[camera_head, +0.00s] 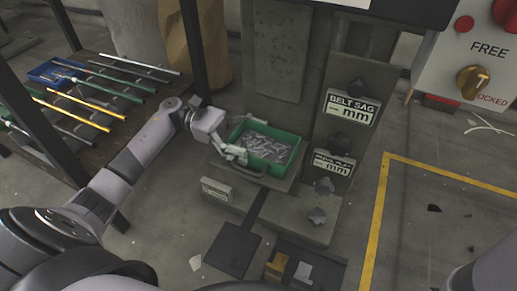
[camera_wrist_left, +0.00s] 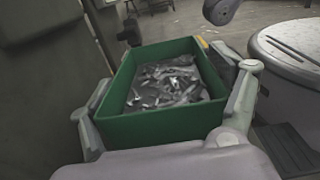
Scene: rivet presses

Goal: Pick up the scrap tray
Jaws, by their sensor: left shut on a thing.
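The scrap tray (camera_head: 272,127) is a green open box filled with silvery metal scraps. It is on a grey ledge of the press in the head view, and I cannot tell whether it still touches the ledge. My left gripper (camera_head: 233,151) is shut on the tray from its left and near side. In the left wrist view the tray (camera_wrist_left: 165,126) sits between the two fingers of the gripper (camera_wrist_left: 172,92), one along each side. The tray looks about level there. My right gripper is not in view.
A control box (camera_head: 470,55) is at the upper right. A table (camera_head: 75,140) with coloured rods is at left. Yellow-lined floor (camera_head: 430,225) is largely clear.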

